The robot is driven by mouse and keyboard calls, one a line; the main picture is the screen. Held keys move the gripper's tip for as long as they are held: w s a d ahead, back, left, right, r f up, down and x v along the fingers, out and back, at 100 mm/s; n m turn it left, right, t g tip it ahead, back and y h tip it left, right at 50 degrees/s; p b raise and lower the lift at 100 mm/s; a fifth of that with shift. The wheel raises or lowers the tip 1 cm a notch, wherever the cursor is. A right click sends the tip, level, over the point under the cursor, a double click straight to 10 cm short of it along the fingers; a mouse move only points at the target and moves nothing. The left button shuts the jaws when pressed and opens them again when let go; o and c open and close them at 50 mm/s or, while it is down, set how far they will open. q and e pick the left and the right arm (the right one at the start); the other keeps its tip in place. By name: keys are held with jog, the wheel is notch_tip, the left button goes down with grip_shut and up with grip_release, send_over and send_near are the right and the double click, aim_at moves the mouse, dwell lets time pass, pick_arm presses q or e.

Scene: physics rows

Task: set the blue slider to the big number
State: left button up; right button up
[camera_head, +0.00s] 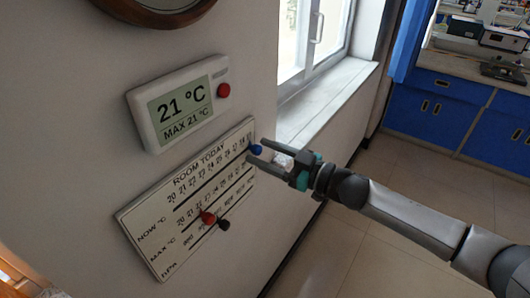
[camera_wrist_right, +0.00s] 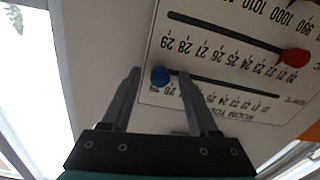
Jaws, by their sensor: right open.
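The blue slider (camera_head: 257,149) is a round knob at the right, high-number end of the NOW °C slot on the white ROOM TODAY board (camera_head: 150,222). The wall display (camera_head: 180,104) shows 21 °C in big digits and MAX 21 °C below. My right gripper (camera_head: 255,149) is open at the blue slider, one finger on each side. In the right wrist view, the blue slider (camera_wrist_right: 160,76) sits between the open fingertips (camera_wrist_right: 159,72), with a gap visible. Left gripper is not in view.
A red slider (camera_head: 208,218) sits on the MAX °C row and a black slider (camera_head: 224,225) on the hPa row below. The display has a red button (camera_head: 223,90). A window sill (camera_head: 325,100) lies right of the board; blue cabinets (camera_head: 440,105) stand far off.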

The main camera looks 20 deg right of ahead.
grip_shut()
dwell(0.3)
dwell(1.0)
